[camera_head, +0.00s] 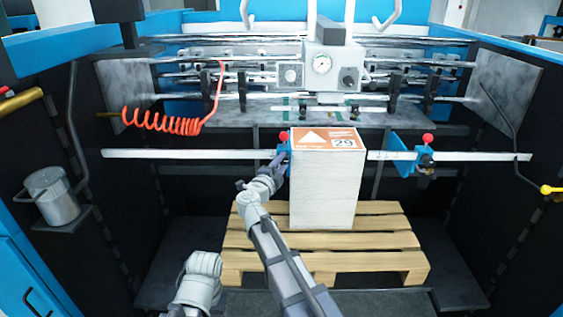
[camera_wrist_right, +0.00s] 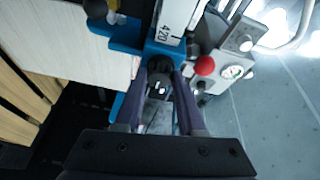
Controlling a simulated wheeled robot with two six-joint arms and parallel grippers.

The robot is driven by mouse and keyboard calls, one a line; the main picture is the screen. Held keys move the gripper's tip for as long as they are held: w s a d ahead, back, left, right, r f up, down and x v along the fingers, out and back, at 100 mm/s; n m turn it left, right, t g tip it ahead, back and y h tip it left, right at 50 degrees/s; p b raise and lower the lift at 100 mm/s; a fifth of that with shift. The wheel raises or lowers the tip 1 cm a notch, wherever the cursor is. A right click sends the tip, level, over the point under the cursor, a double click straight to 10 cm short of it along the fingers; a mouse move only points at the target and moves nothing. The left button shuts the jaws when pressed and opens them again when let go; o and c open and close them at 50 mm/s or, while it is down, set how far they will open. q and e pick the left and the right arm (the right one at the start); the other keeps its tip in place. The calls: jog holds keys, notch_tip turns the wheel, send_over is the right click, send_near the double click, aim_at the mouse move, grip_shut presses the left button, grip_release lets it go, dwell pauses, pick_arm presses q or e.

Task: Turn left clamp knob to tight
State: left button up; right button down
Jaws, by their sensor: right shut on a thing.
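The left clamp (camera_head: 284,146) is a blue block with a red ball on top. It sits on the white ruler rail at the left edge of the paper stack (camera_head: 322,190). My right gripper (camera_head: 279,164) reaches up to the front of this clamp. In the right wrist view the two fingers of my right gripper (camera_wrist_right: 160,84) close around a dark round clamp knob (camera_wrist_right: 158,78) on the blue clamp body (camera_wrist_right: 127,104). The fingers partly hide the knob, and its turn angle cannot be told. My left gripper is not in view.
The stack stands on a wooden pallet (camera_head: 385,240). A gauge box (camera_head: 325,66) is above. A red coiled hose (camera_head: 160,123) hangs at left, above a metal can (camera_head: 53,197).

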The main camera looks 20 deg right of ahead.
dwell(0.4)
jog(key=c, duration=0.5)
grip_release()
jog(key=v, duration=0.7)
jog(key=shift+s+a, duration=0.3)
